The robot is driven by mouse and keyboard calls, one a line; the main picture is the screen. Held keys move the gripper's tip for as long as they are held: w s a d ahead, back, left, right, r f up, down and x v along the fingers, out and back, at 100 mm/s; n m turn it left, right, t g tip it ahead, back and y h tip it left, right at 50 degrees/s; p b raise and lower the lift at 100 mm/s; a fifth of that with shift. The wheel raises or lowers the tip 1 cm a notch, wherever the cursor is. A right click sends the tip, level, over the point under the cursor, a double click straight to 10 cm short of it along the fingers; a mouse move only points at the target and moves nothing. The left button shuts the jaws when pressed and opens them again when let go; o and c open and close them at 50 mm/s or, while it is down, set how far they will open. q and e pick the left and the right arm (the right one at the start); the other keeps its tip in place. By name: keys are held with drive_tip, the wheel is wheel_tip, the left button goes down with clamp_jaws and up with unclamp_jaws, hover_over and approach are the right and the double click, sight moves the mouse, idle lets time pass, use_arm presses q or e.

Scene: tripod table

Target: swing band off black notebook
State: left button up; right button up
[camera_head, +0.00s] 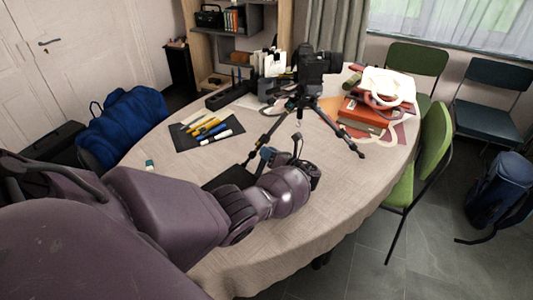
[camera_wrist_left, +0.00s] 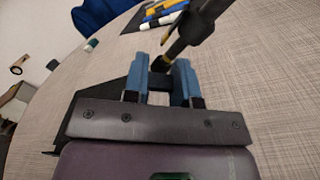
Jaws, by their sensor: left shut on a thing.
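The black notebook (camera_head: 228,177) lies on the table, partly hidden by my left arm in the head view. In the left wrist view its dark cover (camera_wrist_left: 92,104) shows to the left of and behind the gripper. My left gripper (camera_head: 268,157) is low over the notebook, beside a tripod leg. In the left wrist view the two blue fingers of the left gripper (camera_wrist_left: 160,80) are shut on a dark piece (camera_wrist_left: 160,84), which looks like the band. Its full run is hidden by the gripper. My right gripper is not in view.
The tripod (camera_head: 307,100) stands close; one leg (camera_wrist_left: 195,28) comes down at the fingertips. A dark mat (camera_head: 205,130) with several markers lies behind left. Red books (camera_head: 366,112) are at the right. The front of the tablecloth (camera_head: 300,225) is clear.

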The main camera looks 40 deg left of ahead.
use_arm(q)
drive_tip(key=shift+w+f+m, duration=0.15)
drive_tip(key=shift+f+m, duration=0.1)
drive_tip(key=shift+m, duration=0.15)
drive_tip(key=o, duration=0.7)
drive_tip(key=shift+d, duration=0.15)
drive_tip(key=d, duration=0.3)
drive_tip(key=s+d, duration=0.1)
drive_tip(key=d, duration=0.6)
drive_tip(key=shift+s+d+p, duration=0.15)
drive_tip(key=shift+d+p, duration=0.1)
drive_tip(key=shift+p, duration=0.05)
